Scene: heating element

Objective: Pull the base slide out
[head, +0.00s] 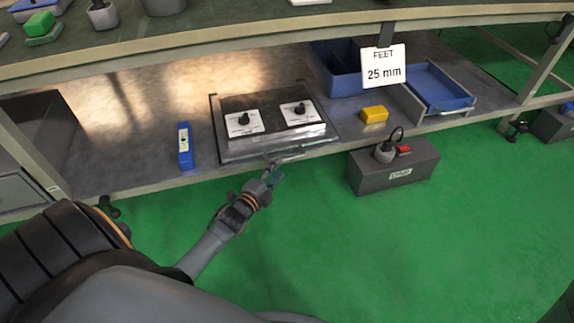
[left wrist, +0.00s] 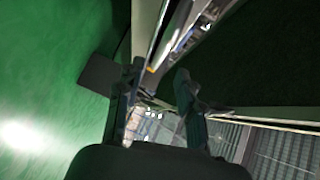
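The base slide (head: 240,153) is a flat metal plate on the lower shelf, under a box with two black knobs on white plates (head: 270,116). A small light handle (head: 287,156) sticks out from its front edge. My left gripper (head: 271,172) is at the shelf's front edge, close by this handle. In the left wrist view the two fingers of the left gripper (left wrist: 160,75) stand apart, with a pale metal edge seen between and beyond them. I cannot tell whether either finger touches the handle. My right gripper is not in view.
A blue box (head: 185,146) stands left of the slide and a yellow block (head: 374,114) lies to the right. A blue drawer (head: 438,88) is further right. A grey box (head: 395,168) stands on the green floor, right of my gripper. The floor before the slide is clear.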

